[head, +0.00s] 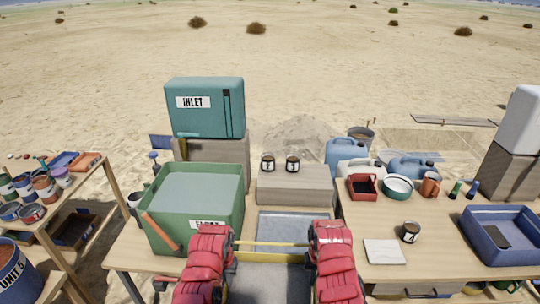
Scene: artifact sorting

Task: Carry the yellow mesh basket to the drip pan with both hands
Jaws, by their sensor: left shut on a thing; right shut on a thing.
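The yellow mesh basket (270,258) shows as yellow bars between my two red grippers, at the bottom middle of the head view. Its sides and much of its body are hidden by my arms. My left gripper (234,256) is shut on its left side and my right gripper (311,256) on its right side. The fingertips are largely hidden. A shallow grey pan (290,226), which looks like the drip pan, lies just beyond the basket, its near part hidden. I cannot tell how high the basket is above the surface.
A green bin (197,220) of greyish liquid stands close left of my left gripper. A wooden block (294,185) with two small jars is behind the pan. At right, a table holds a white tile (384,251), a small jar (410,232) and a blue tray (500,256).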

